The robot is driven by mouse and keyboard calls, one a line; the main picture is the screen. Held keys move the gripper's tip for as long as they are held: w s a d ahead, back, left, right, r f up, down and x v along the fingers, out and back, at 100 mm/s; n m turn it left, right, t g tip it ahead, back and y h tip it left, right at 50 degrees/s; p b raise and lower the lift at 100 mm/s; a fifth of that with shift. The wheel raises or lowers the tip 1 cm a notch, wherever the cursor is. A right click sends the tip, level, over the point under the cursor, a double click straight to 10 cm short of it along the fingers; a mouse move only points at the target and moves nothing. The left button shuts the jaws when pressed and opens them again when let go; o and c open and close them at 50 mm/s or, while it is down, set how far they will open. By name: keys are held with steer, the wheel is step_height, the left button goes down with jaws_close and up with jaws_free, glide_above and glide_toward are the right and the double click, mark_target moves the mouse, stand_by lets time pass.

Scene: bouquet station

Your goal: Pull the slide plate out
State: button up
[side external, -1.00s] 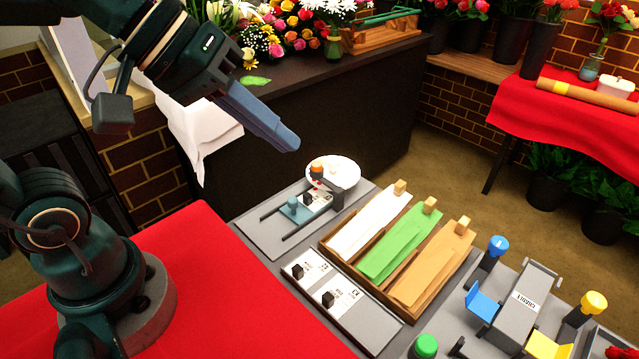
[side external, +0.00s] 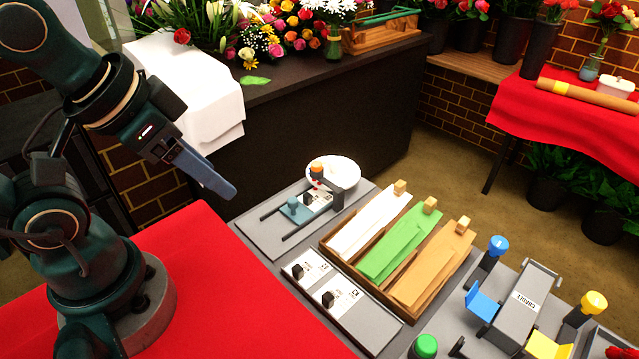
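A tray of white, green and tan strips (side external: 384,250) lies right of the slide. Two small switch panels (side external: 304,267) are in front. Yellow and blue fixtures (side external: 514,305) stand further right. Red cloth (side external: 225,290) lies clear at the left. A dark counter (side external: 330,110) with flowers stands behind.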

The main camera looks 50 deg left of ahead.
steer(key=w+r+m, duration=0.1)
steer(key=w+r, duration=0.2)
steer(key=m+g, duration=0.2)
steer(key=g, duration=0.2)
glide_above(292, 200)
steer(key=w+d, duration=0.1)
steer(key=w, duration=0.1)
step_height(292, 200, down, 15)
steer(key=shift+g, duration=0.9)
steer(key=f, duration=0.3)
steer(key=s+f, duration=0.1)
steer(key=f, duration=0.2)
steer(key=s+a+f, duration=0.1)
steer(key=f, duration=0.3)
steer(key=shift+f, duration=0.5)
steer(key=shift+c, duration=0.2)
jaws_close()
